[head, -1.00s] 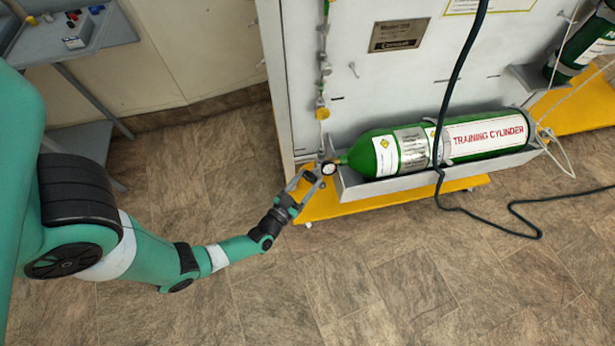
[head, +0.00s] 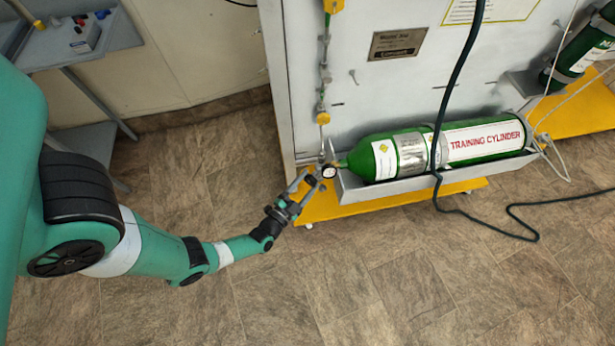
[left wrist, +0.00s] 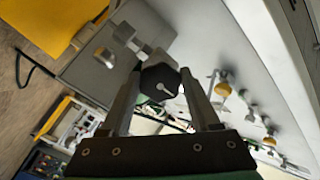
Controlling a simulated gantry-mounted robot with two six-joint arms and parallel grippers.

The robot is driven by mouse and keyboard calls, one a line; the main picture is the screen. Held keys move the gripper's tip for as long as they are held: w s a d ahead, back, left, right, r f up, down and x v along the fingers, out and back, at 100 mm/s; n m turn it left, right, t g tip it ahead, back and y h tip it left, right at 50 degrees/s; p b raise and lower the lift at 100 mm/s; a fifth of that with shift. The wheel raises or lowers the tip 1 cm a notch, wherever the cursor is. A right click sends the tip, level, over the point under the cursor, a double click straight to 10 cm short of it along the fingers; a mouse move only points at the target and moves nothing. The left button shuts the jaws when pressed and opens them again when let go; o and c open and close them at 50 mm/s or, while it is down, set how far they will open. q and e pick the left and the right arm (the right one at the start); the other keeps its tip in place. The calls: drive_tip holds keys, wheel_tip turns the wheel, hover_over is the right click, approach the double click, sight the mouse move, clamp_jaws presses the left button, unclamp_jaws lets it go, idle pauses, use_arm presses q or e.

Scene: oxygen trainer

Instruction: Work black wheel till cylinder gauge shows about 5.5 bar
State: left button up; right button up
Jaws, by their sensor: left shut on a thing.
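The green training cylinder (head: 385,157) lies in a grey tray at the foot of the panel. The small round cylinder gauge (head: 329,171) is at its left end; its needle is too small to read. My left gripper (head: 309,185) is just left of and below the gauge. In the left wrist view, the black wheel (left wrist: 159,81) sits between the two fingers of my left gripper (left wrist: 160,76), which is shut on it. A pale line marks the wheel's face. In the head view the wheel is too small to make out clearly. My right gripper is not in view.
A yellow base (head: 318,208) projects under the panel. A dark hose (head: 458,85) hangs in front of the cylinder and runs onto the floor. Yellow valves (head: 322,118) line the panel's left edge. A grey bench (head: 110,32) stands upper left.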

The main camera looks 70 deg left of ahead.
use_arm(q)
drive_tip(key=shift+m, duration=0.3)
idle(0.4)
drive_tip(key=o, duration=1.4)
drive_tip(key=shift+c, duration=0.2)
drive_tip(key=shift+s+d, duration=0.1)
drive_tip(key=p+v, duration=0.3)
drive_tip(key=v, duration=0.8)
drive_tip(key=shift+s, duration=0.2)
